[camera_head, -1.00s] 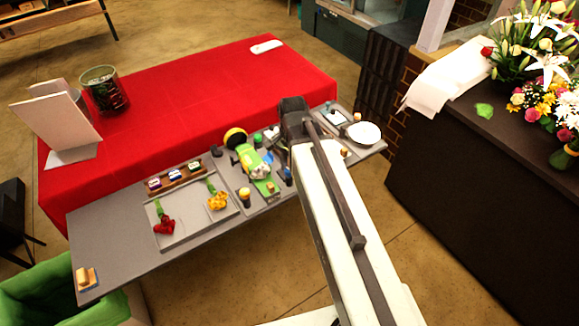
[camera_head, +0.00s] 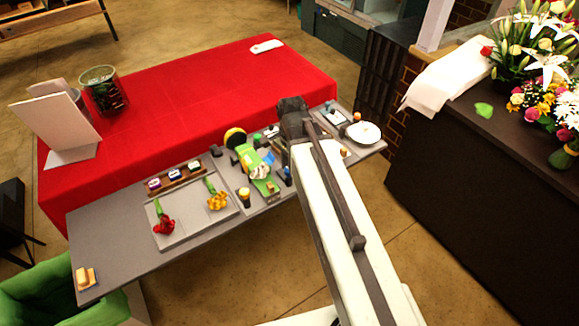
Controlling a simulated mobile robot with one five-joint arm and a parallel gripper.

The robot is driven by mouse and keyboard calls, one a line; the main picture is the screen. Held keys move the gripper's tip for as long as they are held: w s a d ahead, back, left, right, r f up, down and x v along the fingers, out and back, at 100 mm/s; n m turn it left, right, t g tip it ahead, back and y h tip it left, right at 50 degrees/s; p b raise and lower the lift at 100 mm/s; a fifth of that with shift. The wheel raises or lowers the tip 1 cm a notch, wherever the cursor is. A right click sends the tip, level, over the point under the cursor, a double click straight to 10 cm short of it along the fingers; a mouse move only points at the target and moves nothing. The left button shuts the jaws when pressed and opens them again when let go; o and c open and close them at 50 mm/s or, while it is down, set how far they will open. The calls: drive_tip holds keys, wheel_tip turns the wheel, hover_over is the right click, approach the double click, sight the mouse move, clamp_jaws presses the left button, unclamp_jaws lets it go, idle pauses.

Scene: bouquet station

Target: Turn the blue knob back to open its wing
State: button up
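A small upright blue knob (camera_head: 288,172) stands at the right edge of the wrapping fixture, just left of my arm. The fixture holds a green and yellow wrap (camera_head: 259,170) with a pale bundle on it, and a light blue patch (camera_head: 268,158) shows at its upper right. I cannot tell how far the wing is turned. The dark end of my arm with my gripper (camera_head: 292,110) is above the back of the grey bench, right of the fixture. My arm hides the fingers and what lies under them.
The grey bench (camera_head: 110,235) carries a tray (camera_head: 190,232) with a red and a yellow flower. A white dish (camera_head: 363,133) sits at the right end. A red-covered table (camera_head: 200,95) lies behind. A dark counter (camera_head: 480,170) with bouquets stands at right.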

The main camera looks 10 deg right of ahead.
drive_tip(key=shift+o, duration=1.4)
drive_tip(key=shift+r, duration=0.1)
wheel_tip(320, 180, up, 8)
drive_tip(key=p, duration=0.8)
drive_tip(key=shift+s+d, duration=0.1)
drive_tip(key=shift+s, duration=0.05)
drive_tip(key=shift+f, duration=0.2)
drive_tip(key=shift+f, duration=0.15)
drive_tip(key=f+b, duration=0.1)
drive_tip(key=s+f+b, duration=0.1)
drive_tip(key=b, duration=0.1)
drive_tip(key=shift+f+n, duration=0.3)
drive_tip(key=shift+f, duration=0.1)
drive_tip(key=s+n, duration=0.1)
drive_tip(key=n, duration=0.7)
drive_tip(key=s+n+b, duration=0.1)
drive_tip(key=n, duration=0.3)
drive_tip(key=shift+s+f, duration=0.3)
